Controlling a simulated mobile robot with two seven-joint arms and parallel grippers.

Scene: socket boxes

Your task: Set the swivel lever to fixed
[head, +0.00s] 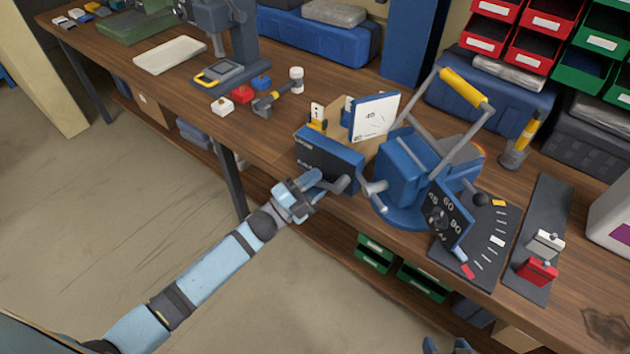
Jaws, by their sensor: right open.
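A blue machine vise (400,172) with a yellow-gripped bar handle stands at the bench's front edge. A dark blue box panel (330,160) with small pale lettering, too small to read, sits left of it. I cannot tell which is the swivel lever. My right gripper (448,346) shows only in part at the bottom edge, open and away from the vise.
A dark angle dial plate (480,240) and a tilted numbered panel (451,215) stand at the vise's right. A dark strip (540,215) holds red and white blocks. A white angle card (375,116) stands behind the vise.

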